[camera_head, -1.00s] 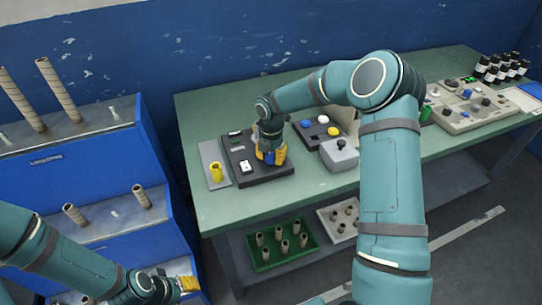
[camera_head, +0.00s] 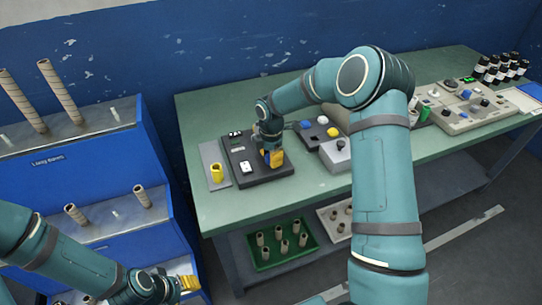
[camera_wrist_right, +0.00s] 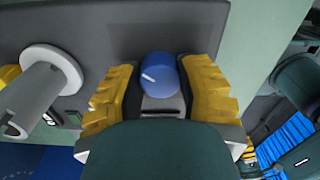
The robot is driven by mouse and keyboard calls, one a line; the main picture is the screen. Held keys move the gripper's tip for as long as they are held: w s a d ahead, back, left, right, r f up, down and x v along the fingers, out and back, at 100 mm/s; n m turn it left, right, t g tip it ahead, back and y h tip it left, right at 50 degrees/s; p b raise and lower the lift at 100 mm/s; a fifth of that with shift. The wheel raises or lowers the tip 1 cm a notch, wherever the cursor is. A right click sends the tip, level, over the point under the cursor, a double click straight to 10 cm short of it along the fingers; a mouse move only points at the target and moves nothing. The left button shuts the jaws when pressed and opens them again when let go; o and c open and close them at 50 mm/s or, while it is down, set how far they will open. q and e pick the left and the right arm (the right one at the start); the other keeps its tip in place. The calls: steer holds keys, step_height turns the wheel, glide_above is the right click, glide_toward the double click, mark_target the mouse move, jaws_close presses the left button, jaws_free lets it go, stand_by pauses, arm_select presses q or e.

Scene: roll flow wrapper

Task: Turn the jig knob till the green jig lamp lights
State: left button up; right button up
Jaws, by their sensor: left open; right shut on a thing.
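The jig is a dark flat box (camera_head: 265,178) on the left part of the green bench. In the right wrist view its round blue knob (camera_wrist_right: 160,72) carries a white pointer line slanting to the left. My right gripper (camera_head: 272,156) is over the box; its yellow finger pads close on the knob from both sides, and it also shows in the right wrist view (camera_wrist_right: 158,90). The knob is hidden by the gripper in the head view. I cannot make out a lit green lamp on the jig. My left gripper (camera_head: 188,283) is open at the lower left, away from the jig.
A yellow cylinder (camera_head: 216,172) on a grey plate stands left of the jig. A grey box with a knob (camera_head: 335,153) and a dark panel with buttons (camera_head: 317,132) are to its right. A blue rack (camera_head: 70,175) with cardboard tubes stands left of the bench.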

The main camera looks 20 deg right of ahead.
steer(key=m, duration=0.5)
jaws_close()
steer(key=shift+f, duration=0.1)
steer(key=o, duration=1.2)
jaws_free()
steer(key=shift+o, duration=0.2)
step_height(320, 180, up, 12)
